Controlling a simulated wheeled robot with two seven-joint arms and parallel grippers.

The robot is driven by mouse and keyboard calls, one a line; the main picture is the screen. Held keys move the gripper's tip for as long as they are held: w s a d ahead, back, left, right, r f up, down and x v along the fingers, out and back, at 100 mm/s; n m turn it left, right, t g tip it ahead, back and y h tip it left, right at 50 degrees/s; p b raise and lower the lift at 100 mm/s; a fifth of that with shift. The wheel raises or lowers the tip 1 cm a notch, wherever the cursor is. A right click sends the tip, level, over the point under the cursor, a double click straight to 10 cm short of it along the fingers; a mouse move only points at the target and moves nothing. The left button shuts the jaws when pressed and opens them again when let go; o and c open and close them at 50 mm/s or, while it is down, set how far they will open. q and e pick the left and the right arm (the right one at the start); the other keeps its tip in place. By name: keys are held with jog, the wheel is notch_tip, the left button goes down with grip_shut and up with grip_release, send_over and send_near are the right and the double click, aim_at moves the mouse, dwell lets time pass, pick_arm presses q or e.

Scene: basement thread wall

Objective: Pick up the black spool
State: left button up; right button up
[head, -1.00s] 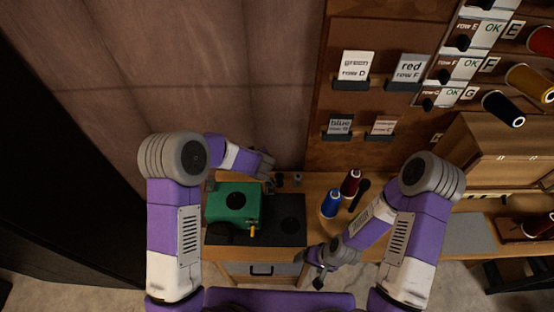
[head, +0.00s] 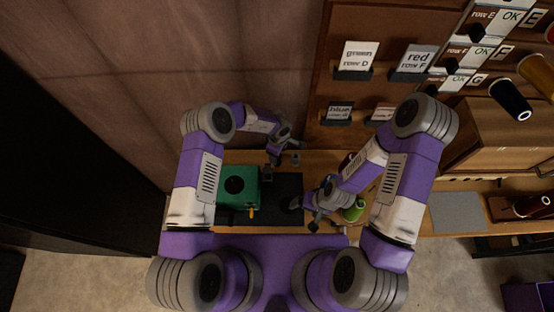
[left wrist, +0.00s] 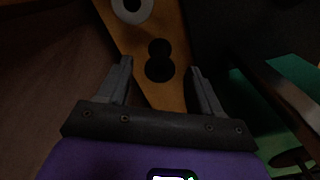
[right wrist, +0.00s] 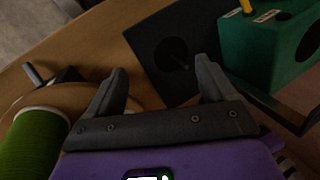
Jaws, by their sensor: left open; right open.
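A very dark spool (head: 510,100), black or navy, with a pale end sticks out from the thread wall at the right in the head view. I cannot tell its exact colour. Neither gripper is near it. My left gripper (head: 283,152) is open and empty above the back of the bench; in the left wrist view its fingers (left wrist: 162,85) frame bare wood and a black two-lobed shape (left wrist: 160,60). My right gripper (head: 318,208) is open and empty over the bench; in the right wrist view its fingers (right wrist: 160,82) are near a dark plate (right wrist: 160,40).
A green machine (head: 237,187) stands on the bench left of my right gripper. A green spool (head: 353,211) stands partly hidden by my right arm; it also shows in the right wrist view (right wrist: 35,145). A wooden cabinet (head: 505,135) and a grey mat (head: 457,212) are at right.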

pick_arm(q)
notch_tip(320, 180, down, 4)
jog(key=shift+s+d+f+b, duration=0.1)
jog(key=shift+f+b, duration=0.15)
jog(key=shift+b, duration=0.95)
pick_arm(e)
notch_tip(320, 180, down, 3)
jog(key=shift+r, duration=0.2)
pick_arm(q)
jog(key=shift+r, duration=0.1)
jog(key=c, duration=1)
